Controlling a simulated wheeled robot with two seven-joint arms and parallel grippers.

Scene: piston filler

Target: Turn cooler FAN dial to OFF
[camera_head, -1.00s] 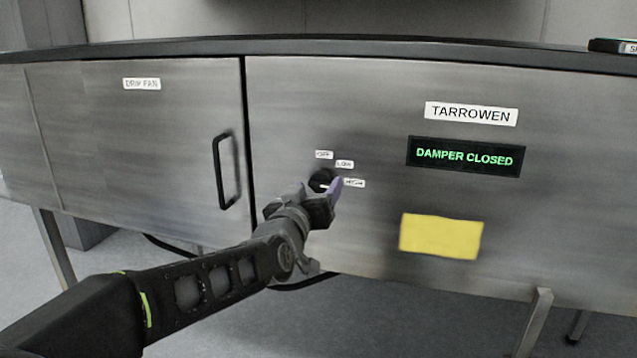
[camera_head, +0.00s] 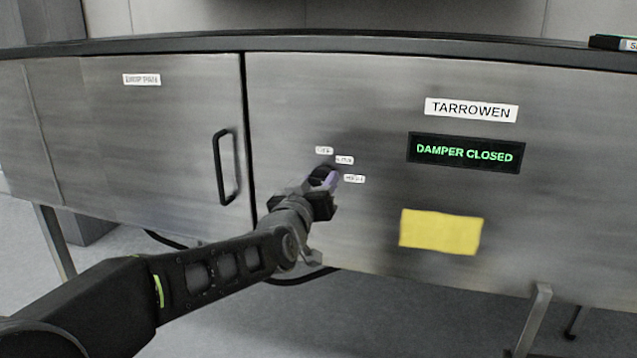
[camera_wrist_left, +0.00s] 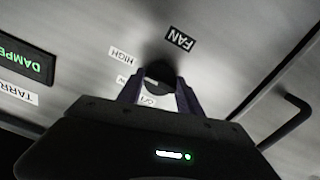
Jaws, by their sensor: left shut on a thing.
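The FAN dial (camera_head: 323,172) is a dark round knob on the steel front panel, with three small white labels around its upper right side. My left gripper (camera_head: 322,181) is at the dial, its purple-grey fingers shut on it and covering much of it in the head view. In the left wrist view the dial (camera_wrist_left: 159,70) sits between the two fingertips (camera_wrist_left: 158,92), and a black FAN label (camera_wrist_left: 180,40) and a white HIGH label (camera_wrist_left: 122,56) are beside it. The dial's pointer is hidden, so its setting cannot be told. My right gripper is not in view.
A green-lit display (camera_head: 466,153) reads DAMPER CLOSED, under a TARROWEN plate (camera_head: 471,110). A yellow blank note (camera_head: 441,232) is below. A black door handle (camera_head: 226,167) stands out to the left of the dial.

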